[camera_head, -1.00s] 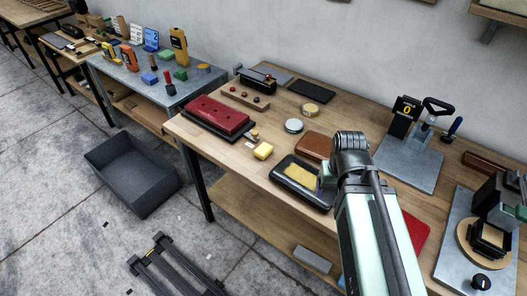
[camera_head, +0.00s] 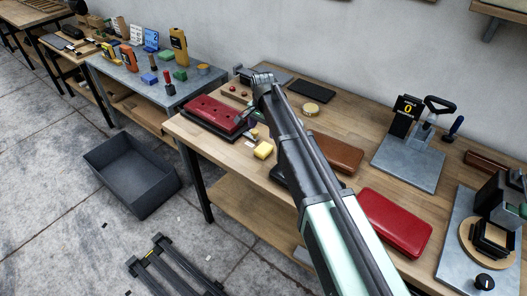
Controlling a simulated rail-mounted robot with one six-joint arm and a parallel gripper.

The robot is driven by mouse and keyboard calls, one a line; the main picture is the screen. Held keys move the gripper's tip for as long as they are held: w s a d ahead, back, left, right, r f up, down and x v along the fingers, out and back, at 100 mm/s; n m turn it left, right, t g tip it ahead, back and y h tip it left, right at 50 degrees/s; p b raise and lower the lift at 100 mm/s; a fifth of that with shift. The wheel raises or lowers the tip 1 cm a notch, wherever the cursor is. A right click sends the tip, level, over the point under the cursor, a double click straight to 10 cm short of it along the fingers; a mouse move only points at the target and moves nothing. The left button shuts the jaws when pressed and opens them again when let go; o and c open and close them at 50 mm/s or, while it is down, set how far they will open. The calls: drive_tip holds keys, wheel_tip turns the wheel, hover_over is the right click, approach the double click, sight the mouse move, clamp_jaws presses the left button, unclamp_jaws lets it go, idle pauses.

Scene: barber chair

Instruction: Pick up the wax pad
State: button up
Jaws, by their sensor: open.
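A small yellow block (camera_head: 263,150), which may be the wax pad, lies on the wooden bench near its front edge. My gripper (camera_head: 243,118) is small and partly hidden beside my arm, at the right end of the red case. It is open and stands behind and left of the yellow block, apart from it. I see nothing held. The black tray (camera_head: 277,175) with a yellow pad, seen earlier, is now mostly covered by my arm, and its pad is hidden.
The red case (camera_head: 214,113) sits on a dark base at the bench's left. A brown case (camera_head: 336,152), a red case (camera_head: 395,222) and a round tin (camera_head: 311,109) lie right of my arm. A grey metal plate stand (camera_head: 408,165) stands farther right. A grey bin (camera_head: 132,173) is on the floor.

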sight(263, 148)
drive_tip(key=f+b, duration=1.1)
drive_tip(key=shift+w+f, duration=0.2)
drive_tip(key=shift+r, duration=0.25)
drive_tip(key=c, duration=1.1)
drive_tip(key=shift+r+p, duration=0.1)
drive_tip(key=shift+p, duration=0.2)
wheel_tip(263, 148, up, 20)
drive_tip(key=p, duration=2)
drive_tip(key=o, duration=0.3)
drive_tip(key=shift+c, duration=0.7)
